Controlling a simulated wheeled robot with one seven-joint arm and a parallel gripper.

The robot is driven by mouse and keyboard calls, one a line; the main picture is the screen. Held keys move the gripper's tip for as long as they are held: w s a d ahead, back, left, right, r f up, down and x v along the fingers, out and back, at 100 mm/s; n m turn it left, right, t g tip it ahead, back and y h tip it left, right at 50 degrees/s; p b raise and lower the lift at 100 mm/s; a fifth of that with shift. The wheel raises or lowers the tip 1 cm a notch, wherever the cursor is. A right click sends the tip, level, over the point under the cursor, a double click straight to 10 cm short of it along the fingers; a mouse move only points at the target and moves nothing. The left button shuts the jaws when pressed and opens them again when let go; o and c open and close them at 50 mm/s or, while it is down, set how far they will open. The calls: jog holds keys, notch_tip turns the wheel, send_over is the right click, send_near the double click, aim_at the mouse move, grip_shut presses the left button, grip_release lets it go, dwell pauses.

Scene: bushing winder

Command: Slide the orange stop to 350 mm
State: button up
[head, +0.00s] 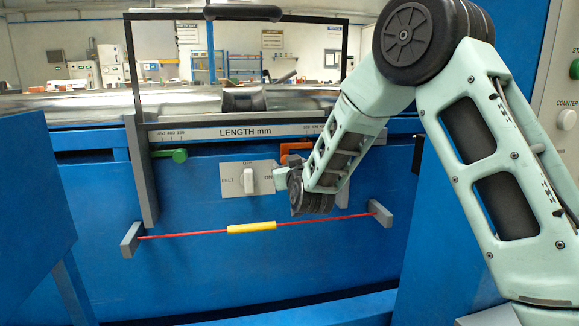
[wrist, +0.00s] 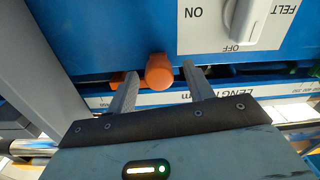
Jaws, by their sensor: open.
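The orange stop (head: 293,149) sits on the right part of the rail under the length scale (head: 235,133), partly hidden behind my arm in the head view. In the wrist view the orange stop's round knob (wrist: 159,72) lies between the two fingers of my gripper (wrist: 158,88). The fingers are apart, with a gap on each side of the knob, more to the right. The head view shows my wrist in front of the stop but hides the fingertips. The stop's exact reading on the scale is too small to tell.
A green stop (head: 172,154) sits on the left part of the rail. A FELT switch (head: 248,180) is on the blue panel just left of my wrist. A red cord with a yellow sleeve (head: 252,227) runs below between two grey brackets. Grey uprights flank the panel.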

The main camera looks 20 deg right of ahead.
jog(key=s+a+b, duration=0.3)
jog(key=s, duration=1.4)
jog(key=shift+s, duration=0.1)
